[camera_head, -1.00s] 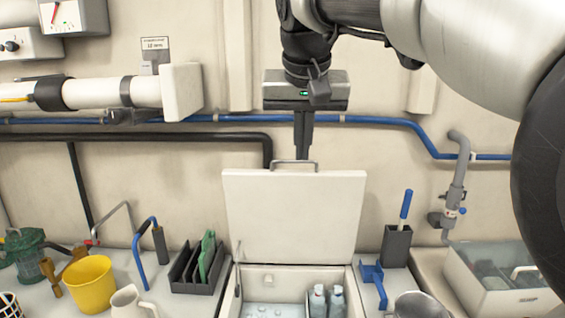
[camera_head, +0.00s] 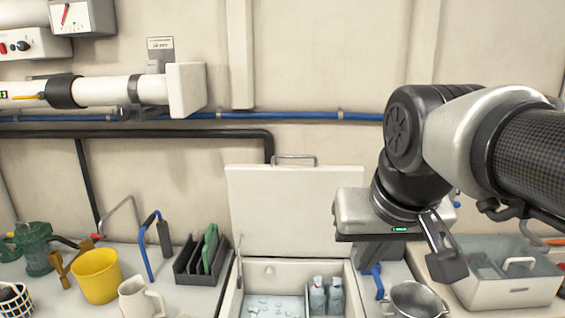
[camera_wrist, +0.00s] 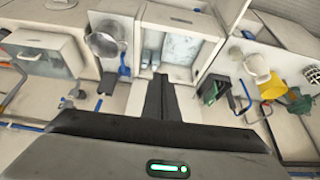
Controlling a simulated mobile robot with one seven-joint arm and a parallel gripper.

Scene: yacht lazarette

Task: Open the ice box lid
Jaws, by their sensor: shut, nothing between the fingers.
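The ice box lid (camera_head: 292,212) is a cream panel standing upright, with a metal handle (camera_head: 295,158) on its top edge. Below it the ice box (camera_head: 272,306) is open, showing ice and a pair of bottles (camera_head: 326,296) inside. The lid's hinge side is at the back of the opening. My gripper shows in the wrist view (camera_wrist: 161,84), its dark fingers together and empty.
To the left stand a yellow bucket (camera_head: 97,276), a white jug (camera_head: 140,300) and a dark rack (camera_head: 203,258). Pipes run along the back wall.

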